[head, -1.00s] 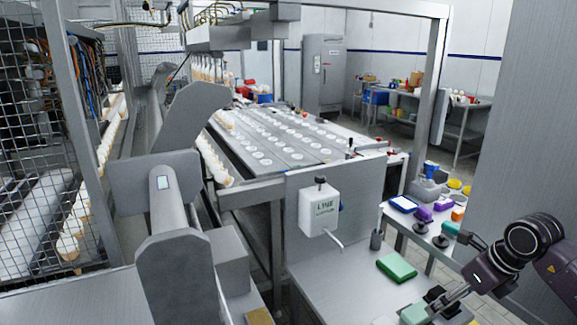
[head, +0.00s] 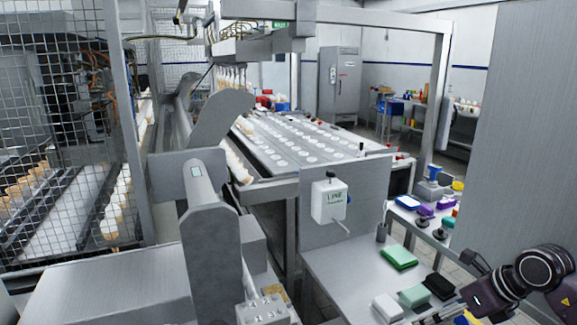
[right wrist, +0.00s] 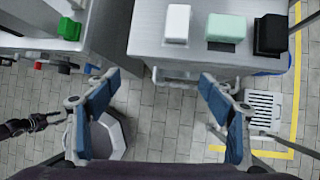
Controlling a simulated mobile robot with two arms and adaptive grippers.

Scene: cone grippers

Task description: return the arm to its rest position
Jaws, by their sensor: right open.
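My right arm comes in at the lower right of the head view, and its gripper (head: 447,315) is mostly cut off by the bottom edge. In the right wrist view my right gripper (right wrist: 161,76) is open with its blue finger pads wide apart. No left arm shows in the head view.
A steel table bears a white block (head: 388,307), a mint block (head: 413,295), a black block (head: 440,286) and a green pad (head: 399,257). The wrist view shows the table's edge (right wrist: 150,40) beyond the fingers. A grey machine stands left; a grey panel (head: 520,150) stands right.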

